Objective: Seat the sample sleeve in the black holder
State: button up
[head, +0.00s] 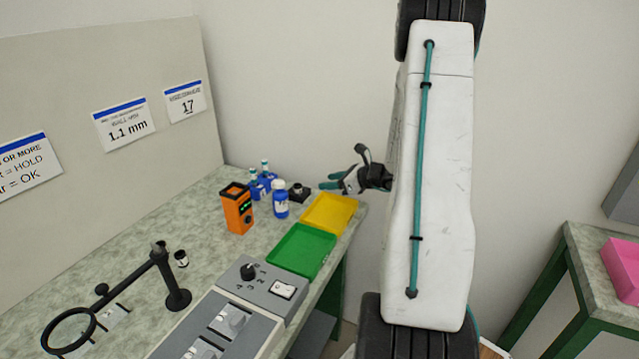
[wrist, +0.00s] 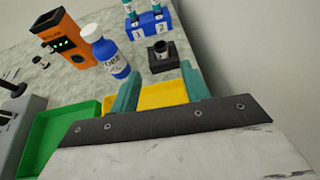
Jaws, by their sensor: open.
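The black holder (wrist: 172,67) is a square block on the bench, just beyond my fingertips in the wrist view. A short grey cylinder with a dark open top, which looks like the sample sleeve (wrist: 160,50), stands in it. How deep it sits I cannot tell. In the head view the holder (head: 300,196) is at the bench's back right, with a pale ring on top. My gripper (wrist: 161,84) is open, with empty space between its teal fingers. It also shows in the head view (head: 331,181), to the right of the holder.
A blue bottle (wrist: 109,58) and an orange device (wrist: 68,40) stand left of the holder. A blue vial rack (wrist: 150,28) is behind it. A yellow tray (wrist: 160,97) lies under my fingers, a green tray (wrist: 58,130) beside it. A wall rises at right.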

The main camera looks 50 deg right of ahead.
jog(key=s+a+r+n+g+y, duration=0.25)
jog(key=a+r+n, duration=0.3)
jog(key=a, duration=0.45)
jog(key=s+a+r+n+g+y, duration=0.1)
jog(key=a+r+n+g, duration=0.2)
jog(key=a+r+n, duration=0.5)
jog(key=s+a+r+n+g+y, duration=0.2)
jog(key=a+n+g, duration=0.15)
jog(key=a, duration=0.85)
jog(key=s+a+r+n+g+h, duration=0.35)
jog(key=s+a+n, duration=0.4)
jog(key=s, duration=0.25)
jog(key=s+n+h, duration=0.5)
jog(key=s+n, duration=0.3)
jog(key=s, duration=0.2)
jog(key=shift+s+d+r+t, duration=0.35)
jog(key=shift+s+d+t, duration=0.05)
jog(key=shift+t, duration=0.05)
